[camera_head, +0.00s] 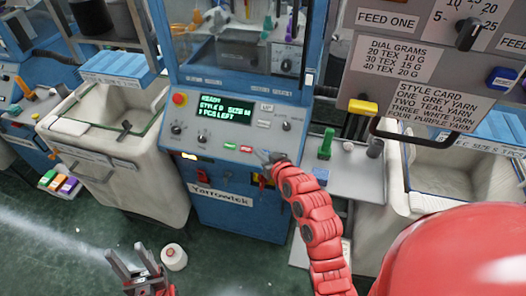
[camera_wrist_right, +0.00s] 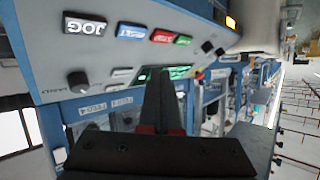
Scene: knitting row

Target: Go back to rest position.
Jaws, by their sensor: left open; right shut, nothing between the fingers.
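My right gripper (camera_head: 263,155) reaches up to the blue knitting machine's control panel (camera_head: 205,128). Its fingers are shut with nothing between them, close to the panel's lower right; I cannot tell whether they touch it. In the right wrist view the shut dark fingers (camera_wrist_right: 160,98) are in front of the panel, below a row with a red button (camera_wrist_right: 162,36) and a green button (camera_wrist_right: 183,40). My left gripper (camera_head: 125,252) is low at the bottom left, open and empty, above the green floor.
A white yarn cone (camera_head: 174,257) stands on the floor beside my left gripper. A pale bin (camera_head: 112,180) is left of the machine. A grey shelf (camera_head: 350,178) with a green peg (camera_head: 326,143) is to the right. A sign panel (camera_head: 425,70) hangs at the upper right.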

